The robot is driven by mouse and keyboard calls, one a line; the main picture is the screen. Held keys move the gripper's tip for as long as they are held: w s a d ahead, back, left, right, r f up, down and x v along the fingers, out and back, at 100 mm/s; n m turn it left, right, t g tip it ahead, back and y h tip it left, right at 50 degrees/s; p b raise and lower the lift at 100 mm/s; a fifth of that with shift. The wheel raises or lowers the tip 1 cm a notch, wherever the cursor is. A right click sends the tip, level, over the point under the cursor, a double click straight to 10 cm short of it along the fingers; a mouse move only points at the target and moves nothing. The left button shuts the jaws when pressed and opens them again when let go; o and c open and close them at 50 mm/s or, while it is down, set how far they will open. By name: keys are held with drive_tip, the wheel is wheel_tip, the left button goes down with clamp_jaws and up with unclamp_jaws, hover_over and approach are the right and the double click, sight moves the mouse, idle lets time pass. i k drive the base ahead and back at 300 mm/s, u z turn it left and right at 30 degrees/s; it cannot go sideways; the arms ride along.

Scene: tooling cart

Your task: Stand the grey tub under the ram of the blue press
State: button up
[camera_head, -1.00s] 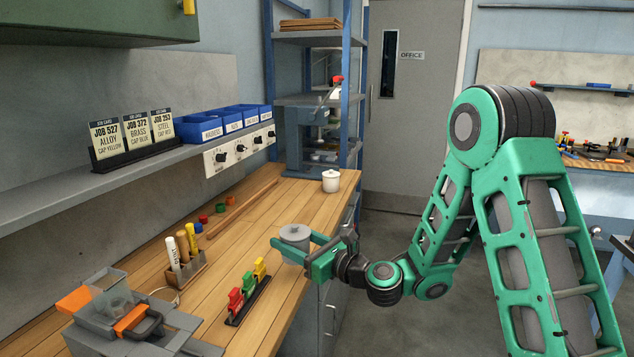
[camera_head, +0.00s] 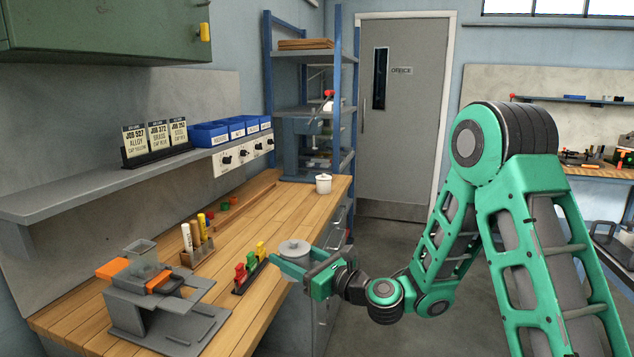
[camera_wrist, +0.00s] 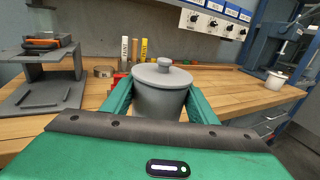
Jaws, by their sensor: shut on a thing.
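The grey tub (camera_head: 294,252), round with a knobbed lid, is held upright between the fingers of my gripper (camera_head: 298,262), at the bench's right edge. In the wrist view the tub (camera_wrist: 160,90) sits between the green fingers; its lower part is hidden by the gripper body. I cannot tell how far it is above the bench. The blue press (camera_head: 290,150) stands at the far end of the bench, in front of the blue rack. It also shows at the upper right of the wrist view (camera_wrist: 262,40). The space under its ram is too small to make out clearly.
A white lidded tub (camera_head: 324,184) stands near the far end, in front of the press. Coloured clips on a rack (camera_head: 250,268), a marker holder (camera_head: 198,254) and a grey fixture (camera_head: 165,310) stand to the left. The middle of the bench is mostly clear.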

sight(313, 176)
drive_tip(key=z, duration=0.3)
drive_tip(key=i, duration=0.55)
drive_tip(key=z, duration=0.95)
drive_tip(key=i, duration=1.65)
drive_tip(key=u, duration=0.35)
drive_tip(key=i, duration=0.6)
drive_tip(key=u, duration=1.1)
drive_tip(key=i, duration=0.75)
drive_tip(key=u, duration=0.35)
